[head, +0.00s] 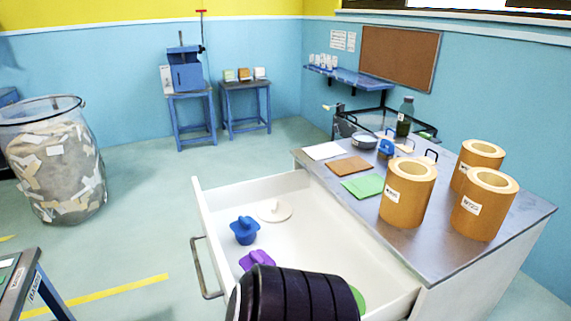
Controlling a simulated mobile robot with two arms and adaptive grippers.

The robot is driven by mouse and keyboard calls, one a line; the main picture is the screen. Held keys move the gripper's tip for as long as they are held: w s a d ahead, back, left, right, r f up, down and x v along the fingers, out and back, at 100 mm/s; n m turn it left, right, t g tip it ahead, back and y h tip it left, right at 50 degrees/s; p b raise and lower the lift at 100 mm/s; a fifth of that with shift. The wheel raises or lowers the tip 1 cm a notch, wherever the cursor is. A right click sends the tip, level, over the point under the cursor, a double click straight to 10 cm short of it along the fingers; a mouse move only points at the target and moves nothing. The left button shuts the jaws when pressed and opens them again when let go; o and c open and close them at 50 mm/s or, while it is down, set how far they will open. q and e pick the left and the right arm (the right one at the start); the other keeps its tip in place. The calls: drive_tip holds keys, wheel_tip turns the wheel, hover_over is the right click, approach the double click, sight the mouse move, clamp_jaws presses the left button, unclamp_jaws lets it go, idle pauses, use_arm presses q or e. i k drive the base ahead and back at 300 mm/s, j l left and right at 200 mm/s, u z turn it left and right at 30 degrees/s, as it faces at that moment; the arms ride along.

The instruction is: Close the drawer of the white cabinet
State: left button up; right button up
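The white cabinet (478,285) stands at the right, under a grey metal top. Its white drawer (335,222) is pulled far out toward the left. A grey bar handle (207,270) is on the drawer's front panel (203,215). Inside lie a blue knobbed piece (244,230), a round cream lid-like piece (275,210), a purple piece (257,259) and a green piece (358,299), partly hidden. A black ribbed part, seemingly of my arm, covers the drawer's near end. Neither gripper's fingers show.
A large bin of scraps (55,165) is at the left. The floor (145,215) left of the drawer is clear.

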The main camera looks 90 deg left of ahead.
sight(320, 236)
drive_tip(key=u, duration=1.35)
drive_tip(key=k+j, duration=0.05)
drive_tip(key=j, duration=0.05)
